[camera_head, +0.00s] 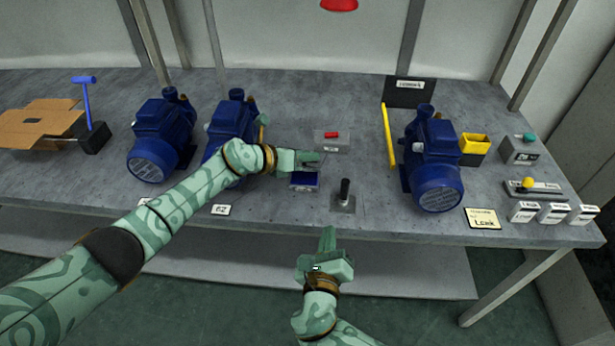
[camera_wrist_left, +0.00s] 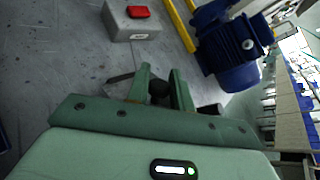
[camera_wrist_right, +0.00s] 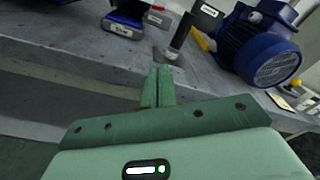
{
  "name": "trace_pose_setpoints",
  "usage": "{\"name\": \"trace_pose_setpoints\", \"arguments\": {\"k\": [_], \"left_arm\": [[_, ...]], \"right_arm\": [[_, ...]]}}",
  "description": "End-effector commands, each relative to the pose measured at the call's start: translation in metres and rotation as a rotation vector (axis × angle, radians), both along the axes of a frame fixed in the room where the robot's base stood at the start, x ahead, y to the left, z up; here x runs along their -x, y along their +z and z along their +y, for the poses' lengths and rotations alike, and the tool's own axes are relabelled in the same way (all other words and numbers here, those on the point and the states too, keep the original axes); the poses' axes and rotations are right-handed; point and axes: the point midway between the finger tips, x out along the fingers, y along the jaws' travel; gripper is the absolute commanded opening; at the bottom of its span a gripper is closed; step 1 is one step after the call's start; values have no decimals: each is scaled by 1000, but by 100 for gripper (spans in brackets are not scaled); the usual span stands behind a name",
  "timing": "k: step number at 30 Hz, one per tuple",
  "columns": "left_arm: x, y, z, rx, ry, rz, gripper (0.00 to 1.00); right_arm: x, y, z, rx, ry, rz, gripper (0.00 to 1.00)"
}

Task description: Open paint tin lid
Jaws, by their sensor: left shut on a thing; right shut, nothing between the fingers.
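The paint tin (camera_head: 304,182) looks like a small grey box with a label and a blue top, near the table's front edge. It also shows at the top of the right wrist view (camera_wrist_right: 122,27). My left gripper (camera_head: 316,158) is right above it, shut on a small dark piece at the tin's top, which I take for its lid. The fingers hide most of that piece, so the lid's angle is unclear. The left wrist view shows the left fingers (camera_wrist_left: 160,88) with a gap between them. My right gripper (camera_head: 328,232) is shut and empty, in front of the table edge.
A black-topped post (camera_head: 344,190) stands right of the tin, and a grey box with a red button (camera_head: 331,141) behind it. Blue pumps (camera_head: 229,128) (camera_head: 434,165) stand left and right.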

Motion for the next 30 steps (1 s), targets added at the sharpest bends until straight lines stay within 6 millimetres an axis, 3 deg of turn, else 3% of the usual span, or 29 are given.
{"name": "trace_pose_setpoints", "arguments": {"k": [1, 2, 9, 15, 22, 30], "left_arm": [[-1, 0, 1, -2, 2, -1, 0], [-1, 0, 1, -2, 2, -1, 0], [-1, 0, 1, -2, 2, -1, 0], [-1, 0, 1, -2, 2, -1, 0], [-1, 0, 1, -2, 2, -1, 0], [-1, 0, 1, -2, 2, -1, 0]], "right_arm": [[1, 27, 19, 48, 42, -75, 0], [-3, 35, 22, 33, 39, -80, 0], [-37, 55, 35, -346, -37, 103, 0], [-47, 69, 52, -547, -63, 227, 0], [-59, 67, 58, -599, -73, 268, 0], [-105, 49, 57, -596, -74, 266, 0]]}}
